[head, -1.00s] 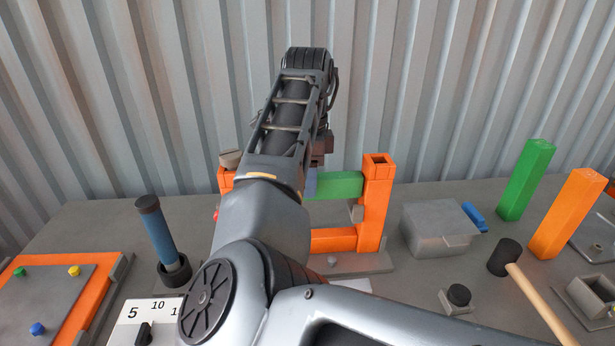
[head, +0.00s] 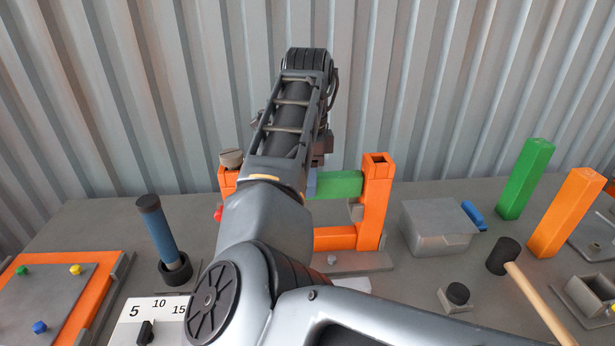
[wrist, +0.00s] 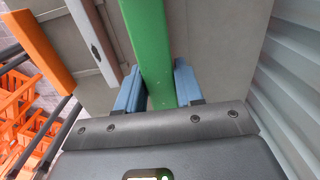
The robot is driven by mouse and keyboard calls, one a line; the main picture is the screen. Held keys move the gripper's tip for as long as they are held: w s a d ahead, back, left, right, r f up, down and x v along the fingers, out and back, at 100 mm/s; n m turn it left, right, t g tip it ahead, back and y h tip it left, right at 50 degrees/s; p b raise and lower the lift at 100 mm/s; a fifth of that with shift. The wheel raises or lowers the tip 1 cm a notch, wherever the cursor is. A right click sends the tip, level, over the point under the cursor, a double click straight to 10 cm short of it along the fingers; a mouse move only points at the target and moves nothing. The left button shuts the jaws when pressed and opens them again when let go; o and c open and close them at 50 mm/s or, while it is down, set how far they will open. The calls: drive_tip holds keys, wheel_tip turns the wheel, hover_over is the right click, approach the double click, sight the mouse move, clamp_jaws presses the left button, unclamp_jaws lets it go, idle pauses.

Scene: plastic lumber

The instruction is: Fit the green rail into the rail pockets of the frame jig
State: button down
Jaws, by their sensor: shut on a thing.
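The green rail (head: 339,185) lies level between the posts of the orange frame jig (head: 375,205). Its right end meets the inner face of the right orange post; I cannot tell how deep it sits in the pocket. Its left end is hidden behind my arm. In the wrist view the green rail (wrist: 150,50) runs between the blue fingers of my gripper (wrist: 158,88), which is shut on it. In the head view my arm hides most of the gripper. The left post (head: 228,178) shows only in part.
A grey box (head: 437,228) with a blue handle stands right of the jig. A green post (head: 525,178), an orange post (head: 566,213) and a mallet (head: 503,257) are further right. A blue cylinder (head: 160,235) stands in a holder at left. An orange-edged board (head: 107,262) lies far left.

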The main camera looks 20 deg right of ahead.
drive_tip(key=shift+f+b, duration=0.8)
drive_tip(key=shift+f, duration=1.3)
drive_tip(key=c, duration=0.6)
unclamp_jaws()
drive_tip(key=shift+c, duration=0.2)
drive_tip(key=shift+r+b, duration=0.35)
drive_tip(key=shift+r, duration=3.55)
